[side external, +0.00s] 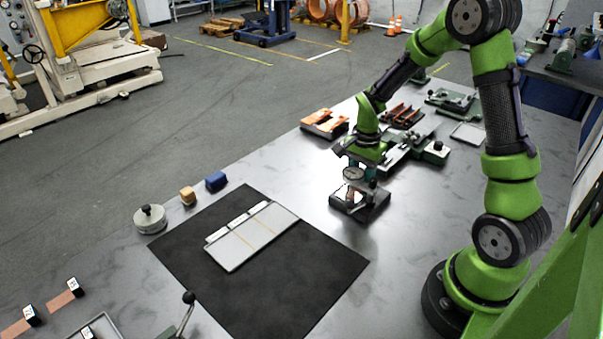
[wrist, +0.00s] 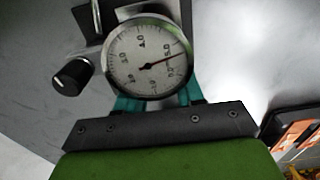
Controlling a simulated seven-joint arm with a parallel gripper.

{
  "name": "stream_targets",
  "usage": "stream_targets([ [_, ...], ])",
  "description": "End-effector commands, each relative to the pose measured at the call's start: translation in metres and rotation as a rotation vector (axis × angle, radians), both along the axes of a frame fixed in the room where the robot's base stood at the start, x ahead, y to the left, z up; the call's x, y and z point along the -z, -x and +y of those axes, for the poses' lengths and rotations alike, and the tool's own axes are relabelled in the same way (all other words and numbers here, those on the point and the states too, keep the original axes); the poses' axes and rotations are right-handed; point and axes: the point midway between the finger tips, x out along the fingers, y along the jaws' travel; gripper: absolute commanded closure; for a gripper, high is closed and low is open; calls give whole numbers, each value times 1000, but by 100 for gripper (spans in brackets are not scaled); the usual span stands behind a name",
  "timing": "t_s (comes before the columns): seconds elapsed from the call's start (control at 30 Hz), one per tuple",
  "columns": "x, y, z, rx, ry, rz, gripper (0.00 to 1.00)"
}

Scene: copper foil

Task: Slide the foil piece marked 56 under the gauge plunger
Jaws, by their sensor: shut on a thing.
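The gauge, with a round white dial (side external: 353,174), stands on a small dark base on the steel table. My gripper (side external: 370,172) is low, right beside it. In the wrist view the dial (wrist: 147,58) covers the space between my teal fingers (wrist: 160,101), so the fingertips are hidden. My gripper is shut on a small block that appears to be a foil piece's tag (side external: 372,183); a copper-coloured patch (side external: 350,194) shows at the gauge base under the dial. I cannot read the number 56, nor tell whether the foil is under the plunger.
Other copper foil pieces with tag blocks (side external: 67,299) lie at the front left, near a tray (side external: 112,325). A black mat (side external: 280,280) bears a grey plate (side external: 250,236). A round weight (side external: 150,219) and fixtures (side external: 325,124) stand around. Bare table lies left of the gauge.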

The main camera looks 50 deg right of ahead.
Motion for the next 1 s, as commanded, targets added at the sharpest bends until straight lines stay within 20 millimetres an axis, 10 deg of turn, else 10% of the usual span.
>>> stream_targets([
  [0.17, 1, 0, 0, -2, 0, 2, 92],
  [0.2, 1, 0, 0, -2, 0, 2, 57],
  [0.23, 1, 0, 0, -2, 0, 2, 54],
  [1.0, -19, 0, 0, -3, 1, 0, 54],
])
